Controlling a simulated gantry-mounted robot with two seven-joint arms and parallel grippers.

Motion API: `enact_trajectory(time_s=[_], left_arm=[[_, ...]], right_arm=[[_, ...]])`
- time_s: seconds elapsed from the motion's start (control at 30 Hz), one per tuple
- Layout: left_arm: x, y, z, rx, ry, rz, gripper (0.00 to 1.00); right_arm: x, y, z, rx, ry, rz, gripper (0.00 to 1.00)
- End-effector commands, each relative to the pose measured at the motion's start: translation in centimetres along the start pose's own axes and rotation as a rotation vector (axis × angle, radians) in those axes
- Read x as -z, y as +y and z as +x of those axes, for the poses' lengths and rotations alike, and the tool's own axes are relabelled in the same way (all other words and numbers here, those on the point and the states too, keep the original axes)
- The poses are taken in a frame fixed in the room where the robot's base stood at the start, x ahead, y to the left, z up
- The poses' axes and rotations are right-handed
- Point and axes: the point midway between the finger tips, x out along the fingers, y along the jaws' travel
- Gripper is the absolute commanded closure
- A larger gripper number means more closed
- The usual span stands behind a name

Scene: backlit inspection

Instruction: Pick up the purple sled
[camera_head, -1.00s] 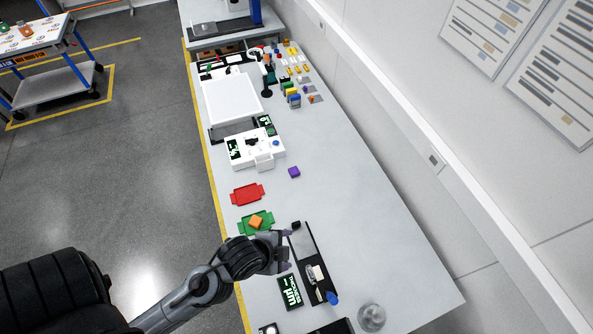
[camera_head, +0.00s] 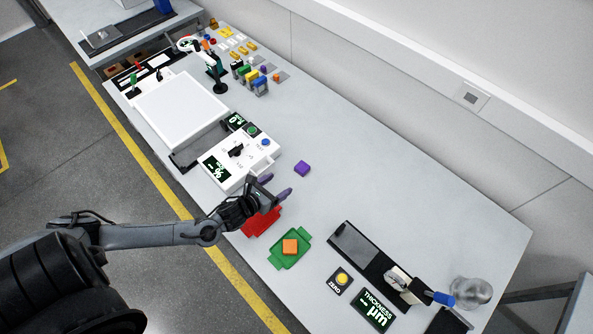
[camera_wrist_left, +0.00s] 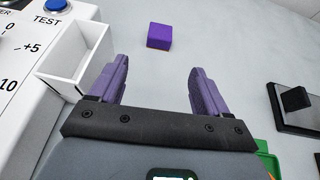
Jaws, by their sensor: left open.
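The purple sled (camera_head: 302,168) is a small block lying on the bare grey-white table, to the right of the white control box. In the left wrist view the purple sled (camera_wrist_left: 159,36) sits ahead of my fingers, between their lines and a little left of centre. My left gripper (camera_head: 278,187) is open and empty, with purple fingertips, above the table near the red tray. Its fingers also show apart in the left wrist view (camera_wrist_left: 157,85). The sled is not between the fingers; a gap separates them. My right gripper is not in view.
The white control box (camera_head: 228,163) with its open side compartment (camera_wrist_left: 75,55) stands close left of the gripper. The red tray (camera_head: 262,222) is partly under my arm. An orange block (camera_head: 290,246) lies on a green tray (camera_head: 303,236). A black thickness gauge (camera_head: 360,249) is at front right.

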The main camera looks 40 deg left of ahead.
Motion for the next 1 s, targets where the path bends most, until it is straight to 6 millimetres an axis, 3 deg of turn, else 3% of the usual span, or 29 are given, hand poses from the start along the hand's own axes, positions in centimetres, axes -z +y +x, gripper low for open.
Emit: enact_trajectory(time_s=[0.03,0.17,0.5,0.77,1.0], left_arm=[[0.4,0.2,0.7,0.004,-0.007,0.013,0.23],[0.0,0.6,1.6,0.002,-0.021,0.025,0.23],[-0.4,0.6,5.9,0.000,-0.026,0.022,0.23],[-0.4,0.6,7.3,0.001,-0.024,0.021,0.23],[-0.9,0.8,10.2,0.001,-0.025,0.019,0.23]], right_arm=[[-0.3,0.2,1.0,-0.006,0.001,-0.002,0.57],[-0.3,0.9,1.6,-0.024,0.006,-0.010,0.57],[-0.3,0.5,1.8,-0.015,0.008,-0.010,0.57],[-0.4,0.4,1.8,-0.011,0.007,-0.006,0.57],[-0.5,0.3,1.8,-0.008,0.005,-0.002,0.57]])
